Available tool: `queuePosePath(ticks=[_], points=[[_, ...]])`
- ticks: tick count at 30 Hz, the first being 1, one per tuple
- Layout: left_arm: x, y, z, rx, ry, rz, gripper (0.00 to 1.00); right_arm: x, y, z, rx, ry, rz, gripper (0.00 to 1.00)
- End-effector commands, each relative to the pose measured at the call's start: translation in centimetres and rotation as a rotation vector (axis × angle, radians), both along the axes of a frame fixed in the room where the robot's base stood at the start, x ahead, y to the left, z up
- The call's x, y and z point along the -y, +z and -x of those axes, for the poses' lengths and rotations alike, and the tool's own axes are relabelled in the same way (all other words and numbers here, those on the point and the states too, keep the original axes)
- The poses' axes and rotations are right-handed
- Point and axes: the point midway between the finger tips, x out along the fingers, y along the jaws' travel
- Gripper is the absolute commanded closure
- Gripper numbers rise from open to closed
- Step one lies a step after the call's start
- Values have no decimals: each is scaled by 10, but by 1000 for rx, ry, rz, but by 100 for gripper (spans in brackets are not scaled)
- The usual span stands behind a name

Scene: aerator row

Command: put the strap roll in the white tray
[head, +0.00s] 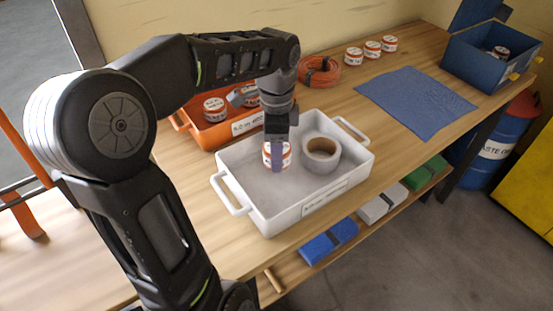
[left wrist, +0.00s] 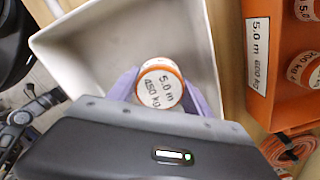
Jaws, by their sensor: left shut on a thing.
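The strap roll (head: 286,156) is a short white cylinder with orange edges. Its end label in the left wrist view (left wrist: 160,88) reads 5.0 m, 450 kg. My left gripper (head: 277,157) points down, its purple fingers shut on either side of the roll; they also show in the left wrist view (left wrist: 158,92). The white tray (head: 337,182) stands on the bench, and the roll is over its floor, inside the outline of its walls. I cannot tell whether the roll touches the floor. My right gripper is out of view.
An orange bin (head: 208,134) with more rolls stands behind. Farther back are an orange cable coil (head: 319,74), several rolls (head: 372,49), a blue cloth (head: 418,100) and a blue box (head: 477,62).

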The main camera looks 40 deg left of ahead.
Motion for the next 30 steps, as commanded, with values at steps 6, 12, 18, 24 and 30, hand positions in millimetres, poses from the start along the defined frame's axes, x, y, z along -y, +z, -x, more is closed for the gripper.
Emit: queuePosePath(ticks=[6, 12, 18, 24, 30], points=[[0, -28, 1, -3, 0, 1, 92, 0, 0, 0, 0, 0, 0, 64], [0, -35, 0, 0, -1, 0, 92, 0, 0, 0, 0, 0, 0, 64], [0, -37, 0, -1, -1, 1, 92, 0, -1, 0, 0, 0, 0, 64], [0, -38, 0, -1, 0, 0, 32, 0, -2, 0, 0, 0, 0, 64], [0, -38, 1, -1, 0, 0, 20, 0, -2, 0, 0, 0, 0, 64]])
